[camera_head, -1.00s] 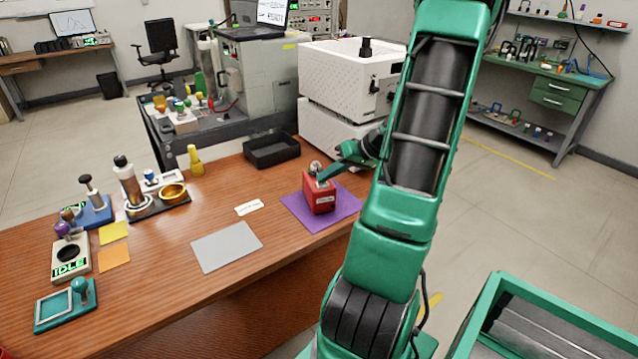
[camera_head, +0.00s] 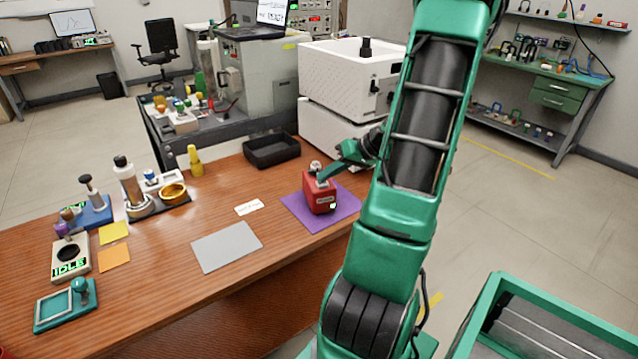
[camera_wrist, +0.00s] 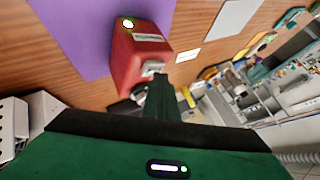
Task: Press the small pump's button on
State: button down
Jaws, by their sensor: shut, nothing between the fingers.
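The small pump is a red box (camera_head: 319,195) with a pale label, standing on a purple mat (camera_head: 345,208) at the table's right end. It also shows in the wrist view (camera_wrist: 140,55), with a bright, lit round lamp (camera_wrist: 128,23) on one face. A grey metallic fitting (camera_head: 315,166) is on its top. My gripper (camera_head: 321,180) is shut and empty, its fingertips at the top of the red box. In the wrist view the closed fingers (camera_wrist: 158,82) reach the grey part on the box. The button is hidden, and I cannot tell whether the tips touch it.
A black tray (camera_head: 272,151) lies behind the mat, and a white machine (camera_head: 345,80) stands further back. A grey plate (camera_head: 226,247) and a white label card (camera_head: 249,207) lie to the left. Several instruments stand at the table's left end.

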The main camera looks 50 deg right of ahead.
aim_at(326, 183)
jog(key=shift+r, duration=0.85)
jog(key=shift+r, duration=2.55)
jog(key=s+a+g, duration=0.1)
jog(key=a+g, duration=0.2)
jog(key=a, duration=0.5)
jog(key=s+a+r+m+g+h, duration=0.1)
jog(key=s+a+g, duration=0.1)
jog(key=s+a, duration=0.4)
jog(key=s+a+r+g+h, duration=0.1)
jog(key=s+a+g+h, duration=0.1)
jog(key=s+a, duration=0.5)
jog(key=s+g, duration=0.1)
jog(key=s, duration=0.4)
jog(key=shift+s+a+r+m+g, duration=0.2)
jog(key=shift+a+m+g, duration=0.1)
jog(key=shift+m, duration=0.1)
